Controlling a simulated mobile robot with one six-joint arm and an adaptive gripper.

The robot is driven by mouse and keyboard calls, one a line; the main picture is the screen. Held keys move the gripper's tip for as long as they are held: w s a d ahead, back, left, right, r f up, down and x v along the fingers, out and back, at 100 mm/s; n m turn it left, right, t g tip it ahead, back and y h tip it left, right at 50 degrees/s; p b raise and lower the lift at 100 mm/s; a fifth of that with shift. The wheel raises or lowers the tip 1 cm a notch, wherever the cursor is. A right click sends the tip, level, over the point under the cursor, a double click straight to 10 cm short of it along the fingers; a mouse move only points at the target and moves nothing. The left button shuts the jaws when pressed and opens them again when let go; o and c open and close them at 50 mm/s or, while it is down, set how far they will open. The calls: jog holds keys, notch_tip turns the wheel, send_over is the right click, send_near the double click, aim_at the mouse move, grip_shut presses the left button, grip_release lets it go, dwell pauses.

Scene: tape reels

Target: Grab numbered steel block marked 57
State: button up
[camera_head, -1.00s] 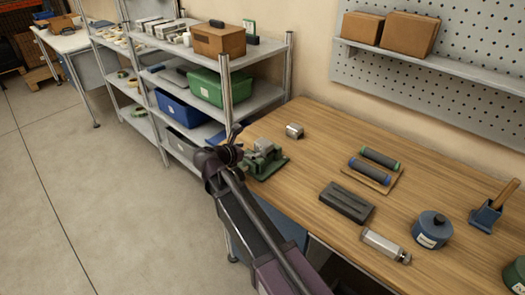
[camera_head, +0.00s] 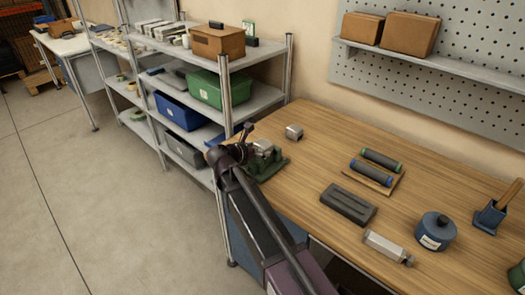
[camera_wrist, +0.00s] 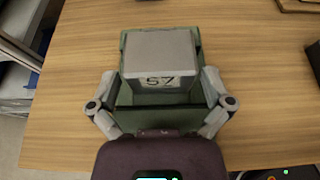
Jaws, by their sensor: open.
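A grey steel block (camera_wrist: 160,55) sits in a green holder (camera_wrist: 123,43) on the wooden table in the wrist view. Dark characters on its near face look like 57, though they are not sharp. My gripper (camera_wrist: 158,76) is open, with one finger on each side of the block and holder; I cannot tell whether they touch. In the head view the green holder (camera_head: 268,172) stands at the table's left end, with my gripper (camera_head: 250,150) over it. My wrist partly hides the block there.
Another small metal block (camera_head: 294,132) lies behind the holder on the table (camera_head: 310,185). A dark tray (camera_head: 348,205), rollers on a board (camera_head: 375,170) and a blue tin (camera_head: 435,231) are to the right. A metal shelf rack (camera_head: 226,105) stands close on the left.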

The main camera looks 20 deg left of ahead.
jog(key=shift+x, duration=1.2)
jog(key=shift+c, duration=0.2)
jog(key=c, duration=1)
